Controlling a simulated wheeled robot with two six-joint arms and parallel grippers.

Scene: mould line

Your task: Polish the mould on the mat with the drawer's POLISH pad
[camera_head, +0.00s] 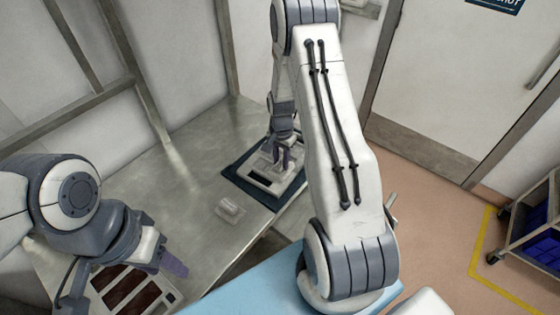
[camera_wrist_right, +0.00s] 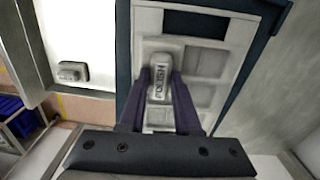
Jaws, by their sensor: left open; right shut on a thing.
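The pale mould (camera_head: 259,179) lies on the dark mat (camera_head: 237,180) on the metal table; the wrist view shows its shallow recesses and one dark rectangular recess (camera_wrist_right: 195,25). My right gripper (camera_head: 283,157) is over the mould, its purple fingers shut on the grey POLISH pad (camera_wrist_right: 158,88). The pad is over the mould's face; I cannot tell whether it touches. My left gripper (camera_head: 168,262) is open and empty above a pale drawer (camera_head: 97,278) with dark red compartments, partly hidden by that arm.
A small pale block (camera_head: 230,208) lies on the table left of the mat; it also shows in the right wrist view (camera_wrist_right: 72,72). A trolley (camera_head: 510,235) with blue bins stands at the right. The table behind the block is clear. My right arm hides part of the mat.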

